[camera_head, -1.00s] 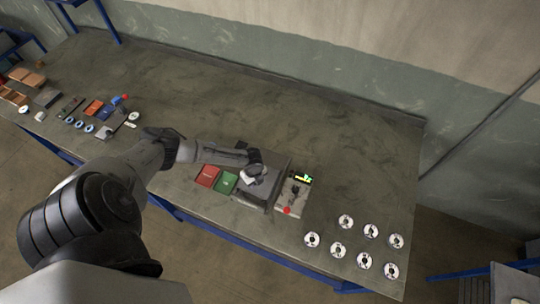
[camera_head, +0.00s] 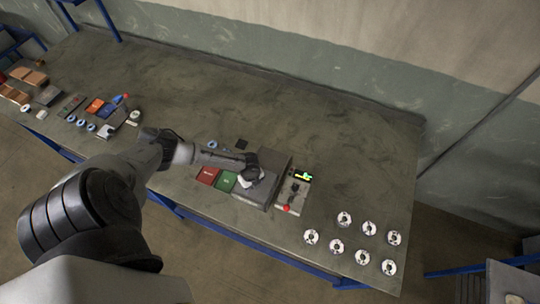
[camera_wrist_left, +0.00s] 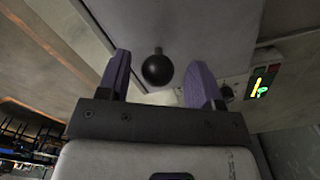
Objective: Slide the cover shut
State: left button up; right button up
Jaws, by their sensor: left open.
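The grey box with its cover (camera_head: 272,165) stands near the front edge of the bench, right of centre in the head view. My left gripper (camera_head: 250,174) is over the left part of this box. In the left wrist view a round black knob (camera_wrist_left: 157,69) on a short stem stands out from a grey surface (camera_wrist_left: 205,25). My left gripper (camera_wrist_left: 160,82) is open, with its purple fingers on either side of the knob and a gap to each. In the head view the arm and gripper hide the knob. My right gripper is not in view.
A control box with a lit green display (camera_head: 303,176) and a red button (camera_head: 287,208) stands right of the grey box. A red bin (camera_head: 207,176) and a green bin (camera_head: 226,181) lie left of it. Several discs (camera_head: 368,228) lie at the bench's right end.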

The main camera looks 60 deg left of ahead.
pick_arm(q)
notch_tip(320, 180, up, 6)
jog(key=shift+a+r, duration=0.1)
jog(key=shift+r, duration=0.8)
